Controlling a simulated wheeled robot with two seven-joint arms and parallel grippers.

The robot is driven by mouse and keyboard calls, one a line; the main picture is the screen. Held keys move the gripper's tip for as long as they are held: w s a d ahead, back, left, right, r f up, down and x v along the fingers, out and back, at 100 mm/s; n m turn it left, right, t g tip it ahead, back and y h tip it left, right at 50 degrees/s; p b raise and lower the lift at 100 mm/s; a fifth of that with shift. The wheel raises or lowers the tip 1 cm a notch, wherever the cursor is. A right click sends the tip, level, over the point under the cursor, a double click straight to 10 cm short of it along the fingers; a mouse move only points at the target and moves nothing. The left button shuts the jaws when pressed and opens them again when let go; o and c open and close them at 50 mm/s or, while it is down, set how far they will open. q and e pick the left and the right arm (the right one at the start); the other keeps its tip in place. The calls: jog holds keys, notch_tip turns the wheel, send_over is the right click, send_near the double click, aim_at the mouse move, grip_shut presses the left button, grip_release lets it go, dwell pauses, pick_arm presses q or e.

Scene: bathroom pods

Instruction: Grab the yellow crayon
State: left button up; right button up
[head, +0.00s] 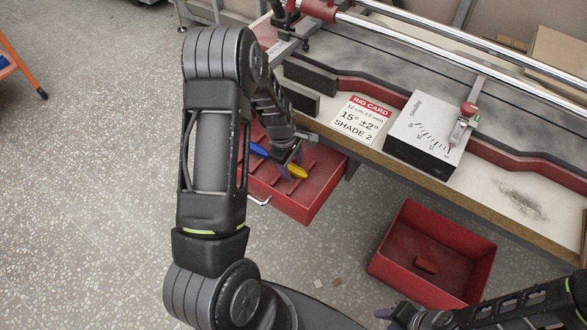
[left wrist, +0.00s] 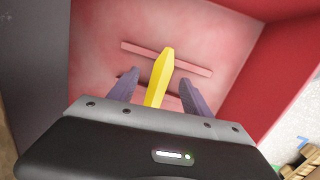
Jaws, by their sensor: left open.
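The yellow crayon (head: 298,171) is in the open red drawer (head: 318,204) under the bench. My left gripper (head: 283,164) reaches down into that drawer, right at the crayon. In the left wrist view the yellow crayon (left wrist: 160,72) stands out between the two purple-grey fingers of my left gripper (left wrist: 161,85). The fingers are open, with a gap to each side of the crayon. The crayon's near end is hidden by the gripper body. My right gripper (head: 388,314) is low at the bottom of the head view, away from the drawer; its jaw opening is unclear.
A blue crayon (head: 259,150) lies in the drawer beside my left arm. Low ribs (left wrist: 190,64) cross the drawer floor. The bench holds a rig card (head: 362,117) and a gauge box (head: 415,125).

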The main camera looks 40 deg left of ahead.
dwell(0.6)
pick_arm(q)
grip_shut()
dwell(0.4)
